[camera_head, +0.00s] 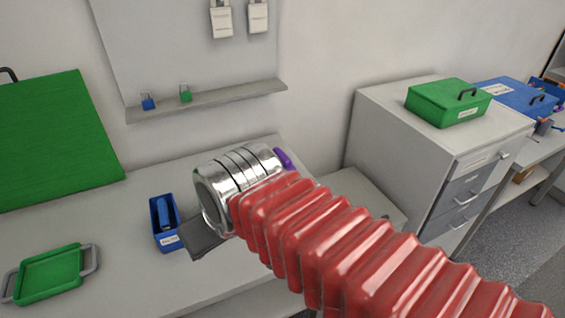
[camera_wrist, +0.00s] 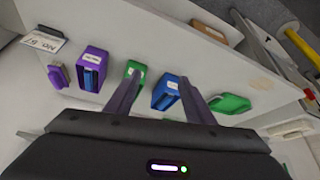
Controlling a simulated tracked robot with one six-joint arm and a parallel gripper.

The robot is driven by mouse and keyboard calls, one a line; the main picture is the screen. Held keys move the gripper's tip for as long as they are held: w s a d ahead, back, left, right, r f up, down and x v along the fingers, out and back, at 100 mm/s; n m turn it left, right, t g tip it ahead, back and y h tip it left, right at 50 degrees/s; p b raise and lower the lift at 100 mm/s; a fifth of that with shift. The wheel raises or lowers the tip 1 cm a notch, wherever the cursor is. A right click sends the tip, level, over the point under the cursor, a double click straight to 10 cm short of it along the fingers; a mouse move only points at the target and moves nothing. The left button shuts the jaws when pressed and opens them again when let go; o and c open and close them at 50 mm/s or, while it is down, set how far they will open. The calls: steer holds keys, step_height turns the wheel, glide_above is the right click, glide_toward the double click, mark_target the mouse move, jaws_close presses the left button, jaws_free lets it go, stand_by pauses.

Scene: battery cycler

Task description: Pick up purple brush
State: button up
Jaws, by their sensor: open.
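In the wrist view, a small purple item with a paler end, which looks like the purple brush (camera_wrist: 58,76), lies at the left on the light surface. A purple box (camera_wrist: 91,69) with a label and something blue in it is just right of it. My gripper (camera_wrist: 158,79) is open and empty, its two dark fingers apart. The brush is to the left of both fingers, not between them. In the head view, a bit of purple (camera_head: 283,158) shows behind my arm; I cannot tell which purple thing it is.
In the head view, a blue box (camera_head: 164,222) and a green tray (camera_head: 50,274) stand on the bench. A grey wall shelf (camera_head: 210,98) bears small padlocks. A drawer cabinet (camera_head: 420,160) is at right.

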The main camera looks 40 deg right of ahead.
steer(key=shift+o, duration=0.6)
steer(key=w+d+r+g, duration=0.1)
steer(key=w+d+r, duration=0.2)
steer(key=w+d, duration=0.2)
steer(key=shift+w+r+m+h, duration=0.3)
steer(key=shift+w+r, duration=0.1)
steer(key=shift+w, duration=0.75)
steer(key=m+g, duration=0.2)
steer(key=g, duration=0.1)
glide_above(282, 154)
steer(key=s, duration=0.2)
step_height(282, 154, down, 5)
steer(key=shift+w+a+r, duration=0.1)
steer(key=shift+r, duration=0.05)
steer(key=shift+w+f, duration=0.2)
steer(key=shift+f, duration=1.25)
steer(key=shift+w+f, duration=0.25)
steer(key=shift+f, duration=1.15)
steer(key=shift+w+f, duration=0.2)
steer(key=shift+f, duration=1.25)
